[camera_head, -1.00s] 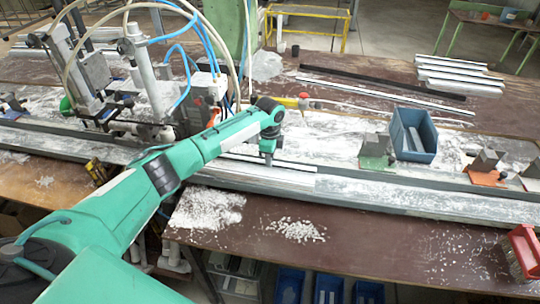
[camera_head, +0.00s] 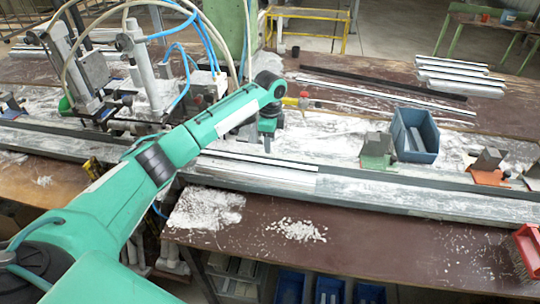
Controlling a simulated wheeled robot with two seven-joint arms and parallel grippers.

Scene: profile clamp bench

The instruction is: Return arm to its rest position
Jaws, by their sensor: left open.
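My left arm reaches in from the lower left over the clamp bench (camera_head: 350,215). Its left gripper (camera_head: 267,146) hangs at the arm's end, above the back edge of the rail, and is small and partly hidden by the wrist. It appears open, with nothing seen in it. A pale metal profile (camera_head: 265,175) lies along the rail (camera_head: 400,197) just below and in front of the gripper. My right gripper is not in view.
The clamp machine (camera_head: 150,75) with blue and white hoses stands left, close behind the arm. A blue bin (camera_head: 414,134) and small metal blocks stand right on the rail side. A red brush (camera_head: 527,250) lies at the front right. Long profiles (camera_head: 385,95) lie behind.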

